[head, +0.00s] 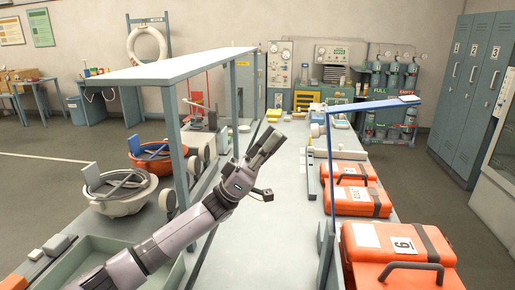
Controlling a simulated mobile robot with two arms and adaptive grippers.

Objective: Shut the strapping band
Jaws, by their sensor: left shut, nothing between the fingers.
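My left gripper (267,143) is shut and empty, held above the grey bench top in the middle of the head view, fingers pointing up and away. Several orange cases line the right side of the bench. The nearest case (372,280) has a black handle, and a numbered case (368,236) behind it has a dark band (432,246) across its lid. A thin blue bar (375,105) reaches right from an upright post (331,180), above the cases and apart from my gripper. I cannot tell which of these is the strapping band. My right gripper is out of view.
A pale shelf (190,66) on grey posts stands left of my gripper. A white bowl (118,195) and an orange bowl (150,160) hold dark straps there. Grey lockers (475,90) stand at the right. The bench top (275,240) below my gripper is clear.

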